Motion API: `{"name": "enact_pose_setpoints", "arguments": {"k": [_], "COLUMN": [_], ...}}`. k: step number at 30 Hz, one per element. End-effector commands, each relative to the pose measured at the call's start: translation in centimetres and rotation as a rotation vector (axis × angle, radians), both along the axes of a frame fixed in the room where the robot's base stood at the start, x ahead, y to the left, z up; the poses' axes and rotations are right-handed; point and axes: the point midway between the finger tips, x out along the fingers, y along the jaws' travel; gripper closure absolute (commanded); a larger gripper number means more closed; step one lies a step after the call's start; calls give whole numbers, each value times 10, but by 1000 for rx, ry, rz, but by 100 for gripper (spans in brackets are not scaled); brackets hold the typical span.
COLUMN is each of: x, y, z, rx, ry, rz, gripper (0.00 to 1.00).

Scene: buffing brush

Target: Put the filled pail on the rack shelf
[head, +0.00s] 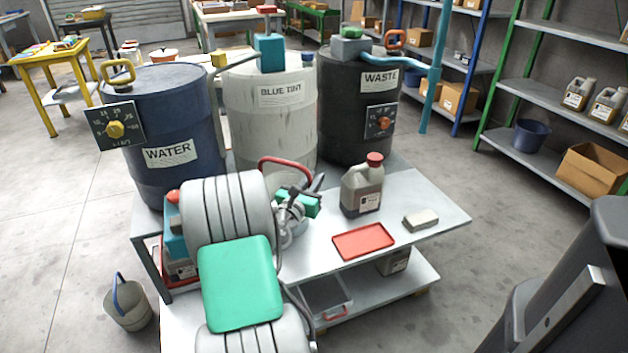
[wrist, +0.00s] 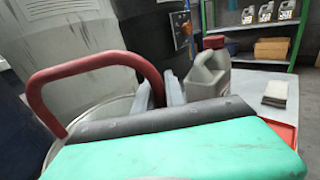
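A pail with a thick red handle (head: 285,165) stands on the table at the blue tint drum, mostly hidden behind my arm. In the wrist view its red handle (wrist: 95,72) arches up at the left above a pale rim. Its contents do not show. My gripper (head: 312,186) is just right of this handle. The rack (head: 545,90) at the right has grey shelves; a lower shelf (head: 502,142) holds a blue pail (head: 530,135).
A grey jug (head: 362,188) with a red cap, a red tray (head: 363,241) and a pale block (head: 421,219) are on the table (head: 440,205). A pail with a blue handle (head: 128,305) stands on the floor. A cardboard box (head: 592,172) fills part of the lower shelf.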

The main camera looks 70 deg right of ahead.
Motion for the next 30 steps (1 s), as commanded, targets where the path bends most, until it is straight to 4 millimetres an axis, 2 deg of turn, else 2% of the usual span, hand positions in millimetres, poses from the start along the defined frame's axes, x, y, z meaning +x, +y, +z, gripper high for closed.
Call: {"name": "enact_pose_setpoints", "arguments": {"k": [1, 7, 17, 20, 30], "x": [0, 0, 0, 2, 2], "y": [0, 0, 1, 17, 101], "z": [1, 1, 6, 4, 5], "rx": [-1, -1, -1, 2, 1], "ry": [-1, -1, -1, 2, 3], "rz": [1, 0, 1, 4, 6], "gripper": [81, 64, 64, 64, 64]}}
